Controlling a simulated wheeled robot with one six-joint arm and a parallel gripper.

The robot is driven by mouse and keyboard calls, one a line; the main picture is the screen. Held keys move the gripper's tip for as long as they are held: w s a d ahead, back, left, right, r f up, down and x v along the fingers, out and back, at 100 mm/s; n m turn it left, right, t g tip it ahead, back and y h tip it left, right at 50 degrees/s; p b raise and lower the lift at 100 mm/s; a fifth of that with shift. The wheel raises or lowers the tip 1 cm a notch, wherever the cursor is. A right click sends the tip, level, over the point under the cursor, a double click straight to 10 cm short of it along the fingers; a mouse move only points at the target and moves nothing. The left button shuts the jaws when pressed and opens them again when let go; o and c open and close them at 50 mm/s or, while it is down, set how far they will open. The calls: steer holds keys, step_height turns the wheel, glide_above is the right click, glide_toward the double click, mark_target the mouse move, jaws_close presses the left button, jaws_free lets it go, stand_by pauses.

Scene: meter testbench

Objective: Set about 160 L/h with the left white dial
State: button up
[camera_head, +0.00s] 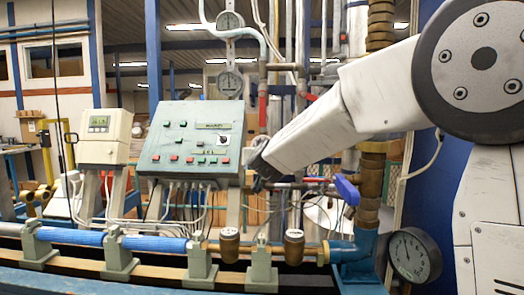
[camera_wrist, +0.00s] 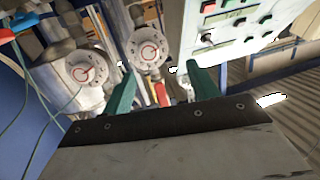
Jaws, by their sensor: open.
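Two round white dials with red markings show in the wrist view: one near the top middle (camera_wrist: 148,48), the other lower and further left (camera_wrist: 83,73). Their readings are too small to tell. My gripper (camera_wrist: 162,80) is open, its two green fingers apart with nothing held between them. The middle dial appears just beyond the gap, nearer the left finger; I see no contact. The other dial is outside that finger. In the head view my arm reaches in from the right, its dark end close to the panel's right edge; I cannot make out the dials there.
A green control panel (camera_head: 190,128) with buttons stands left of my arm's end. Pipes, a blue valve handle (camera_head: 346,190) and a pressure gauge (camera_head: 414,255) lie below and right. A blue-sleeved pipe (camera_head: 70,236) runs along the front.

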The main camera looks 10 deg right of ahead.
steer(key=w+d+m+h, duration=0.1)
steer(key=w+d+h, duration=0.2)
steer(key=w, duration=0.8)
steer(key=shift+d+f+m+t+h, duration=0.3)
steer(key=shift+d+f+m+t, duration=0.05)
steer(key=shift+d+m+t, duration=0.05)
steer(key=shift+c, duration=0.3)
steer(key=c, duration=0.9)
